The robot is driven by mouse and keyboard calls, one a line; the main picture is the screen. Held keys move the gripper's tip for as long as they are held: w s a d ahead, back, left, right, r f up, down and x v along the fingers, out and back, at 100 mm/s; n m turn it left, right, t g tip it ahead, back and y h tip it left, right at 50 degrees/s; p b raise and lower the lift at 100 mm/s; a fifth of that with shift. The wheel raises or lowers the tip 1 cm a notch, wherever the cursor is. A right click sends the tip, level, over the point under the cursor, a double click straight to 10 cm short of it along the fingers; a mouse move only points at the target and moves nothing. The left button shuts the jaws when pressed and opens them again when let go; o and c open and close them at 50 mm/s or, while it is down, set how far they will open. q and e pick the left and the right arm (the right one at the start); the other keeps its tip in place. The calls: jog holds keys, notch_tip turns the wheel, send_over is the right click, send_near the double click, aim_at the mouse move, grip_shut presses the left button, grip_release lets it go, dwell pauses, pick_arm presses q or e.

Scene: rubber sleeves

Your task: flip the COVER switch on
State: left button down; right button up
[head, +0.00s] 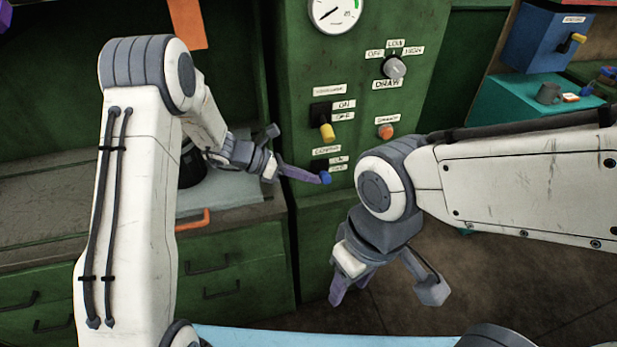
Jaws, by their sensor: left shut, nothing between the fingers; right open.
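The COVER switch (326,177) is on the green panel under its COVER label, left of two small ON and OFF labels. Its blue lever tip sits low, about level with or below the lower label; its base is mostly hidden. My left gripper (316,179) reaches in from the left, its purple fingers shut and empty, with the tips right at the blue lever tip. I cannot tell whether they touch it. My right gripper (351,287) hangs open and empty in front of the panel's lower part, pointing down.
A yellow-tipped switch (327,132) is just above, an orange button (386,131) to the right, and a grey knob (395,68) and gauge (335,12) higher up.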

pick_arm(q)
jog(key=s+a+r+b, duration=0.2)
jog(key=a+b, duration=0.1)
jog(key=a, duration=0.8)
jog(key=shift+s, duration=0.35)
